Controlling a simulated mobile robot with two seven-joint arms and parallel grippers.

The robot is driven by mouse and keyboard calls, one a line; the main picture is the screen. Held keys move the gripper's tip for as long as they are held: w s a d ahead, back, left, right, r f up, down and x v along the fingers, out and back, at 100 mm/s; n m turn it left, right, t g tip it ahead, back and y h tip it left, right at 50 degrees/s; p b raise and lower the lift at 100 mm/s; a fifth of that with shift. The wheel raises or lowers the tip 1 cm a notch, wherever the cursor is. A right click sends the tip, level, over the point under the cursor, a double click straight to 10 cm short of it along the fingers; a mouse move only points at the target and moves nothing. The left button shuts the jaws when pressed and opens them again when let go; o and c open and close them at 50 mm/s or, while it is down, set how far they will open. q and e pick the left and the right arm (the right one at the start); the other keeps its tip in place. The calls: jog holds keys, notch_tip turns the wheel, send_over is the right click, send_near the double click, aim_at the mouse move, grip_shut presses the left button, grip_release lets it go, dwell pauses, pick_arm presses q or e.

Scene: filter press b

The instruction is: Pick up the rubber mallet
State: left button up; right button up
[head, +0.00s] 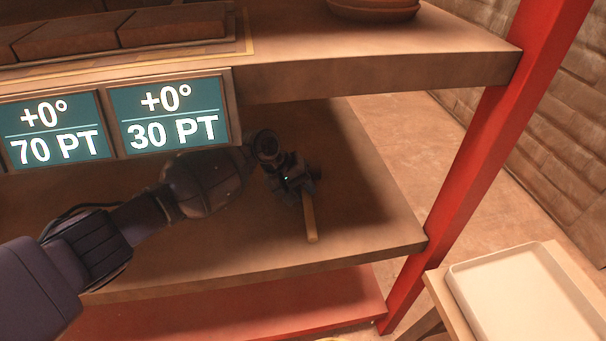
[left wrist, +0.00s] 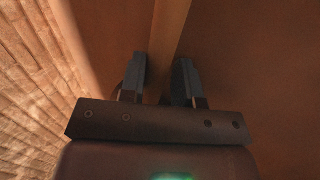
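The rubber mallet shows in the head view as a light wooden handle (head: 310,220) on the middle shelf, under my left gripper (head: 302,182). Its head cannot be made out behind the dark gripper. In the left wrist view the handle (left wrist: 170,35) runs between the two dark fingers of my left gripper (left wrist: 162,75). The fingers are close together, one on each side, with hardly any gap to the wood, so they look shut on it. The handle lies at or just over the shelf; I cannot tell which. My right gripper is in neither view.
The upper shelf (head: 380,68), with display panels (head: 168,112) on its front, overhangs the middle shelf (head: 365,215). A red post (head: 480,150) stands at the right corner. A pale tray (head: 520,295) is at lower right. The middle shelf right of the mallet is clear.

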pick_arm(q)
jog(key=shift+d, duration=0.15)
jog(key=shift+r, duration=0.15)
grip_shut()
